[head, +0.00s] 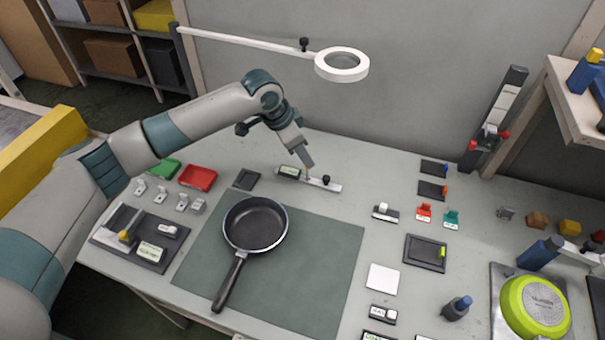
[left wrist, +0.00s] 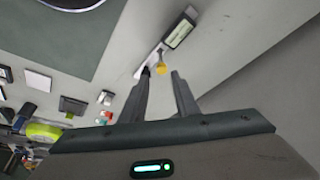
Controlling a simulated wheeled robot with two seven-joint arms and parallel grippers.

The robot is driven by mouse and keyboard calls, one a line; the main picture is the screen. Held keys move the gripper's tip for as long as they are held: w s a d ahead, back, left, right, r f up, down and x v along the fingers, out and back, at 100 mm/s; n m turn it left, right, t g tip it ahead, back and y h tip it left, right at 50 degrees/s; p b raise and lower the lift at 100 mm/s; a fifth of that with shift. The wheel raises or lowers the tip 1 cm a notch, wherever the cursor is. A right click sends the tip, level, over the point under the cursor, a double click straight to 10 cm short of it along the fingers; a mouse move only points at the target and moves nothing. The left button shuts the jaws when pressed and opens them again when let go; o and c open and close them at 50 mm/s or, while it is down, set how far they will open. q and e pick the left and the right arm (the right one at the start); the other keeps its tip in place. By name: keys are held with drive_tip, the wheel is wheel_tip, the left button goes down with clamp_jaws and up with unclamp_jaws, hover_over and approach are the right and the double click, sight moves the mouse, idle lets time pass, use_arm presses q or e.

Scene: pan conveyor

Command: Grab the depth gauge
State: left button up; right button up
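The depth gauge (head: 334,186) lies flat near the back of the bench, a pale bar with a display at its left end and a black knob near its right. In the left wrist view the gauge (left wrist: 178,34) runs diagonally beyond the fingertips, with a small yellow part showing between them. My left gripper (head: 308,173) points down over the middle of the bar. In the left wrist view my left gripper (left wrist: 161,73) is open, its fingers apart. Whether the fingertips touch the gauge is unclear. My right gripper is not in view.
A black frying pan (head: 255,224) lies on the green mat (head: 310,275) in front of the gauge. Red (head: 198,178) and green trays stand to the left. A ring lamp (head: 342,64) hangs above the back. Small blocks and a lime-green pan (head: 535,306) are at the right.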

sight(308, 177)
use_arm(q)
drive_tip(key=shift+w+d+f, duration=0.1)
drive_tip(key=shift+d+f, duration=0.15)
drive_tip(key=shift+f, duration=0.35)
drive_tip(key=shift+f, duration=0.1)
drive_tip(key=shift+f+p, duration=0.25)
drive_tip(key=shift+p, duration=0.2)
drive_tip(key=x, duration=0.1)
drive_tip(key=p+x, duration=0.1)
drive_tip(key=x, duration=0.2)
drive_tip(key=shift+a+p, duration=0.35)
drive_tip(key=shift+p, duration=0.05)
drive_tip(key=shift+w+d+f, duration=0.1)
drive_tip(key=shift+w+f, duration=0.05)
drive_tip(key=shift+f, duration=0.2)
drive_tip(key=shift+c, duration=0.3)
clamp_jaws()
